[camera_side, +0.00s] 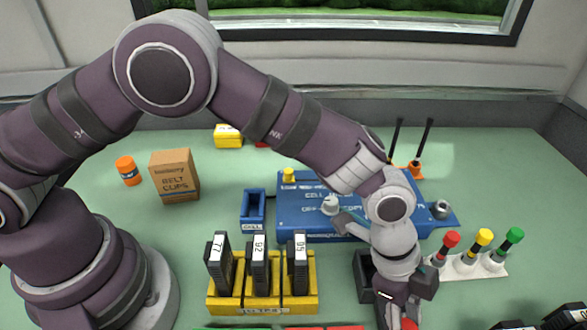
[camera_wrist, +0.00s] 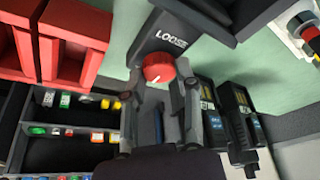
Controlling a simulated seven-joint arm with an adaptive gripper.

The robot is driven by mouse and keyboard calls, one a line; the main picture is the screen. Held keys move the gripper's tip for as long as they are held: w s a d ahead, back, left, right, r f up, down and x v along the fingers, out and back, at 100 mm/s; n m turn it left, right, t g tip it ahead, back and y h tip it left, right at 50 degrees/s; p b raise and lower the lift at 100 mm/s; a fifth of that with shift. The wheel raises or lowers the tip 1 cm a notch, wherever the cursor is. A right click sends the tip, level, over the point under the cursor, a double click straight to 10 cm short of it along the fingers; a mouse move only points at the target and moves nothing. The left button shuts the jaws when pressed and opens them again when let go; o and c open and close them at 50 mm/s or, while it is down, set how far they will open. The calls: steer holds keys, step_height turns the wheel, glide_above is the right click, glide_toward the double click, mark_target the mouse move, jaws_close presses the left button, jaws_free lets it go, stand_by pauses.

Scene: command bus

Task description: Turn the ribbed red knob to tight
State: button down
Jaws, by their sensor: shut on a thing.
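The ribbed red knob (camera_wrist: 158,68) sits on a dark grey block (camera_wrist: 160,30) in the wrist view. A white mark on the knob points to the lower left in the picture. The word LOOSE is printed on the block just above the knob; no TIGHT label can be read. My gripper (camera_wrist: 159,76) is shut on the knob, with one finger on each side. In the side view the knob is mostly hidden behind my gripper, at the bottom edge; a small red patch (camera_side: 409,323) shows beside the fingers.
In the wrist view, red trays (camera_wrist: 75,35) stand left, above a dark bin (camera_wrist: 70,150) of small coloured parts. Dark handsets (camera_wrist: 240,110) stand close right. In the side view, a blue panel (camera_side: 300,222), a yellow rack (camera_side: 262,308) and coloured plugs (camera_side: 483,238) surround my wrist.

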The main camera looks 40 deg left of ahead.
stand_by(0.4)
steer(key=c, duration=0.8)
jaws_free()
steer(key=v, duration=1.2)
steer(key=shift+a, duration=0.1)
